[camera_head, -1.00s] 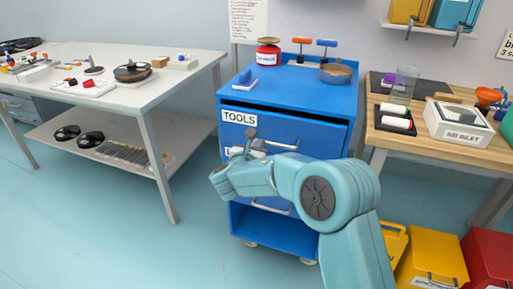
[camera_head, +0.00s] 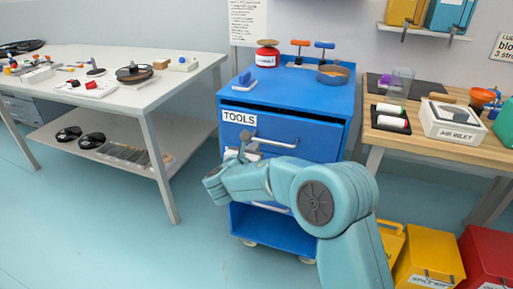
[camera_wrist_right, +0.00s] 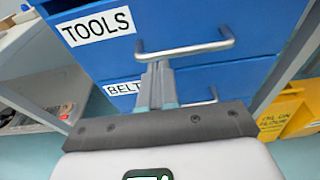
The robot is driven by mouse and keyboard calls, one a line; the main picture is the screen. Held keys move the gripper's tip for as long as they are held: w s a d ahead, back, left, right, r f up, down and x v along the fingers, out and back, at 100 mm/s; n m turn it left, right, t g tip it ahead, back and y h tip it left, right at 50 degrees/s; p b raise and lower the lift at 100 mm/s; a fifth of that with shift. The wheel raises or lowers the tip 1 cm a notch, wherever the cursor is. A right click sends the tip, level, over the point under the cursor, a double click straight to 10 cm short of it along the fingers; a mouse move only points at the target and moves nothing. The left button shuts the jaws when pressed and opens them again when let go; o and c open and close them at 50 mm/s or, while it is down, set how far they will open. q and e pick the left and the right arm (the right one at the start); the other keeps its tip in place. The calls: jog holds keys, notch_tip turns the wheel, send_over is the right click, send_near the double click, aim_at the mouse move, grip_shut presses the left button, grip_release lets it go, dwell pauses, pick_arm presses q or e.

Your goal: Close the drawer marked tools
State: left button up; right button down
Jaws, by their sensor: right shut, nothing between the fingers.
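The blue drawer marked TOOLS (camera_head: 315,138) is the top drawer of a blue cabinet. A dark gap shows along its top edge, so it looks slightly pulled out. Its white label (camera_head: 240,118) is at its upper left, and the label also shows in the wrist view (camera_wrist_right: 97,26). A grey bar handle (camera_head: 275,142) crosses its front. My right gripper (camera_head: 245,138) is shut and empty at the drawer's front, by the left end of the handle. In the wrist view its fingertips (camera_wrist_right: 158,66) overlap the handle (camera_wrist_right: 190,50); contact is unclear. My left gripper is not in view.
A lower drawer with a partly hidden label (camera_wrist_right: 122,88) sits below. The blue cabinet top (camera_head: 290,90) holds a red tin, a bowl and valves. A white table (camera_head: 140,100) stands left, a wooden bench (camera_head: 430,148) right. Yellow (camera_head: 428,258) and red bins stand on the floor at right.

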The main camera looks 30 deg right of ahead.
jog(key=p+v, duration=0.1)
jog(key=v, duration=0.9)
jog(key=s+a+f+m+g+y, duration=0.1)
jog(key=s+f+g+y, duration=0.15)
jog(key=f, duration=0.55)
jog(key=s+f+m+g+y, duration=0.1)
jog(key=s+f+g+y, duration=0.2)
jog(key=f, duration=0.5)
jog(key=s+a+f+m+g+y, duration=0.2)
jog(key=s+a+f+m+y, duration=0.35)
jog(key=s+f+m, duration=0.65)
jog(key=s+a+f+m+g+y, duration=0.2)
jog(key=s+a+f+m+y, duration=0.45)
jog(key=s+m, duration=0.7)
notch_tip(320, 180, up, 17)
jog(key=h+p, duration=0.1)
jog(key=p, duration=1.8)
jog(key=shift+w+a, duration=0.4)
